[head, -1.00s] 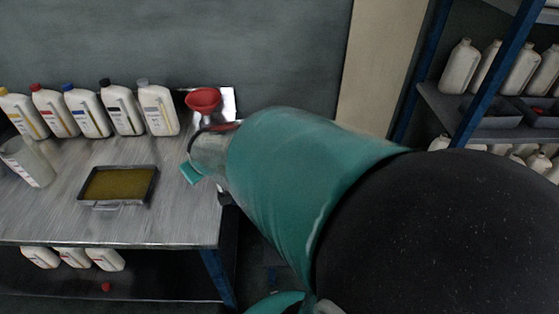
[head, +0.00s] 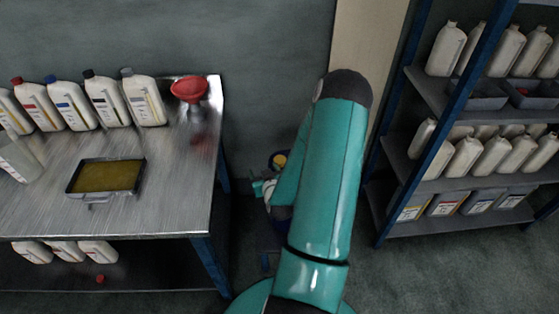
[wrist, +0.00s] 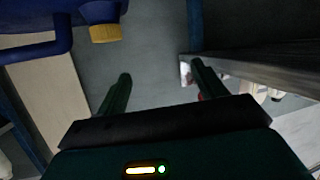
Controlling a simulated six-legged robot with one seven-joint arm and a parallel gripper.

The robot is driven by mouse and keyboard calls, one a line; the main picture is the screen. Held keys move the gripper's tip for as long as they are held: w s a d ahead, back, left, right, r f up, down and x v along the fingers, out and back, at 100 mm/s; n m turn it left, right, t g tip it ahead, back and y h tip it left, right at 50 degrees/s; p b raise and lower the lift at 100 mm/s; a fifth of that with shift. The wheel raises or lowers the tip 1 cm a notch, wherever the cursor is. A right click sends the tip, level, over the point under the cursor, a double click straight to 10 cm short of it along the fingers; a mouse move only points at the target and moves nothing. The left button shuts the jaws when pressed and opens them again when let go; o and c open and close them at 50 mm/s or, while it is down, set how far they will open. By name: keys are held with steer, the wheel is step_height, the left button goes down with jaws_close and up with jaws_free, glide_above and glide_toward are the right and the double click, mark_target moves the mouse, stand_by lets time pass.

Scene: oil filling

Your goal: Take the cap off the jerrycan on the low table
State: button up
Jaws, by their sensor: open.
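In the wrist view, the blue jerrycan (wrist: 50,45) shows at the top left, cut off by the frame edge, with its yellow cap (wrist: 104,33) on it. In the head view, the yellow cap (head: 280,160) and a little of the dark blue jerrycan show beside my arm; my arm hides the rest. The low table is mostly hidden behind my arm. My gripper (wrist: 160,70) is open and empty, its two green fingers apart from the cap, which lies beyond and left of them in the wrist view. In the head view my gripper (head: 260,188) is near the jerrycan, partly hidden.
A metal workbench (head: 180,215) at left holds several white bottles, a red funnel (head: 189,89) and a tray of yellowish oil (head: 108,177). Its right edge is near my gripper. Blue-framed shelves (head: 395,225) with white bottles stand at right.

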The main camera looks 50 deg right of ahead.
mark_target(280, 163)
steer(key=s+d+f+m+h, duration=0.3)
steer(key=s+f+m+h, duration=0.1)
steer(key=s, duration=0.2)
steer(key=shift+g, duration=0.5)
steer(key=x, duration=1.3)
steer(key=shift+a+f, duration=0.15)
steer(key=shift+f, duration=0.05)
steer(key=c, duration=1)
